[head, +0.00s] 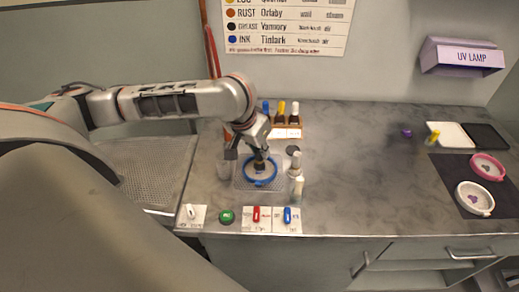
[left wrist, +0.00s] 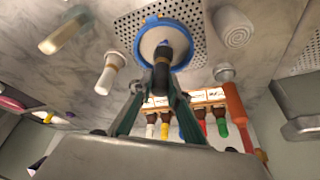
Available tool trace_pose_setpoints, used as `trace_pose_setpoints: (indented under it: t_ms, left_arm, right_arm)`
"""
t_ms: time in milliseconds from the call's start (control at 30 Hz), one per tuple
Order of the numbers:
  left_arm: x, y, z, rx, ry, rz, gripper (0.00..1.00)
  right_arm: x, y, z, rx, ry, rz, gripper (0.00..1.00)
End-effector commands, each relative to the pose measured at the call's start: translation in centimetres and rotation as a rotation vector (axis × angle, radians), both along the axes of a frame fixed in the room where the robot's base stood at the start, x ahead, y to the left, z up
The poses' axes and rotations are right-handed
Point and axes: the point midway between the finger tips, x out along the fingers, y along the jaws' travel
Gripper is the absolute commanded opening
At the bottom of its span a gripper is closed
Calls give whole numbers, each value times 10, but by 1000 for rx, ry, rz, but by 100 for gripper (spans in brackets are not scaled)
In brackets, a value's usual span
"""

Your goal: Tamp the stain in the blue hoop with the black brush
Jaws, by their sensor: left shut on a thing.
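The blue hoop (head: 273,180) lies on a perforated metal plate on the counter, with pale cloth stretched inside it. It also shows in the left wrist view (left wrist: 143,58). My left gripper (head: 259,157) is directly above the hoop, shut on the black brush (left wrist: 161,76). The brush points down into the hoop, over the cloth. A small bluish patch shows at the brush's tip in the left wrist view; the brush hides most of the stain. I cannot tell whether the tip touches the cloth. My right gripper is not in view.
A rack of dropper bottles (head: 287,132) is behind. Cards with coloured clips (head: 272,217) line the front edge. A pink hoop (head: 473,165) and white hoop (head: 463,205) lie far right; mid-counter is clear.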

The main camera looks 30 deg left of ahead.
Motion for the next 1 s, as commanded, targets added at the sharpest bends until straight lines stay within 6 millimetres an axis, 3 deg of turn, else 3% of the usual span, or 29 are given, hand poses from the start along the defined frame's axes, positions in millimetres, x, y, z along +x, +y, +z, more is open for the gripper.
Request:
trace_pose_setpoints:
  t_ms: [600,1000]
  left_arm:
    - [1,0,54,0,-4,0,0]
    - [0,0,60,0,-1,0,0]
  right_arm:
    - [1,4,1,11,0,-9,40]
    - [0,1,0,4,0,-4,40]
